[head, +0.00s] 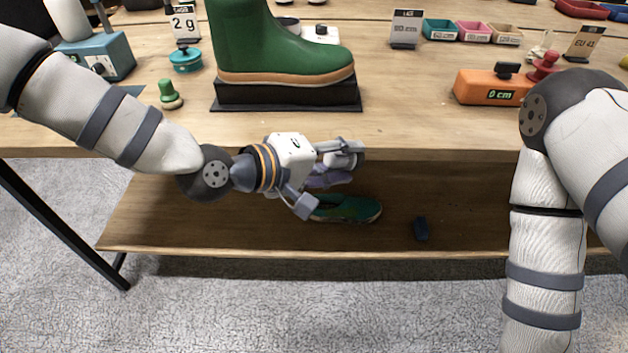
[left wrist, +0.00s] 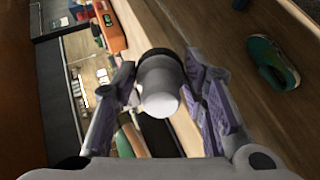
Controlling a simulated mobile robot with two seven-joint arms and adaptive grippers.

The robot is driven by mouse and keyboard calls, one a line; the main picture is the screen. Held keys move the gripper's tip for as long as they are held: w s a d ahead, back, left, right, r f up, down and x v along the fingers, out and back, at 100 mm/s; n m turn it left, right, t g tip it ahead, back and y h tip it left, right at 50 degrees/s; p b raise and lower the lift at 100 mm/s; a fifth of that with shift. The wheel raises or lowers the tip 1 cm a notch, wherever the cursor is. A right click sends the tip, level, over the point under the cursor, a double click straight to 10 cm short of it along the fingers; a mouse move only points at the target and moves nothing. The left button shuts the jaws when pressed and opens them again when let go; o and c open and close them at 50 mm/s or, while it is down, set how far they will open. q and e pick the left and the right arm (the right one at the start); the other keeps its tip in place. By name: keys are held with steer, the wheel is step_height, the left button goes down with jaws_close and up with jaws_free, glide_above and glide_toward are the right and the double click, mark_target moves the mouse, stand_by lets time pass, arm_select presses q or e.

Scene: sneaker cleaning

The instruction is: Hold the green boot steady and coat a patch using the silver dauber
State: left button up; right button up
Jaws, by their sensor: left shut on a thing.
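The green boot (head: 262,48) stands upright on a black block (head: 288,94) on the table, its toe to the right. My left gripper (head: 338,160) is in front of the table edge, below and apart from the boot. It is shut on a pale grey, round-ended piece that looks like the silver dauber (left wrist: 160,88); in the left wrist view it sits between the purple-grey finger pads (left wrist: 162,92).
A green-knobbed dauber (head: 170,95) and a teal jar (head: 185,60) stand left of the boot. An orange gauge (head: 490,88) and a red-knobbed piece (head: 544,66) are at right. A green shoe (head: 348,208) and a dark block (head: 420,229) lie on the lower shelf (head: 300,238).

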arm_select(q)
steer(key=w+a+r+n+t+y, duration=0.1)
steer(key=w+a+n+t+y, duration=0.1)
steer(key=a+n+t, duration=0.1)
steer(key=w+a+r+n+t+y, duration=0.2)
steer(key=w+a+n+t+y, duration=0.1)
steer(key=t, duration=0.3)
steer(key=w+a+r+n+t+y, duration=0.2)
steer(key=a+n+t, duration=0.1)
steer(key=a+t, duration=0.1)
steer(key=shift+w+a+r+n+t+y, duration=0.2)
steer(key=shift+a+n+t+y, duration=0.1)
steer(key=shift+a+y, duration=0.15)
steer(key=shift+f, duration=0.1)
steer(key=s+a+f+n+y, duration=0.1)
steer(key=s+a+f, duration=0.2)
steer(key=s, duration=0.6)
steer(key=s+a+f+y, duration=0.2)
steer(key=s+a+f, duration=0.1)
steer(key=s+a, duration=0.4)
steer(key=s, duration=0.2)
steer(key=shift+s+a+f+n, duration=0.25)
steer(key=shift+s+f+n, duration=0.05)
steer(key=shift+f+n, duration=0.1)
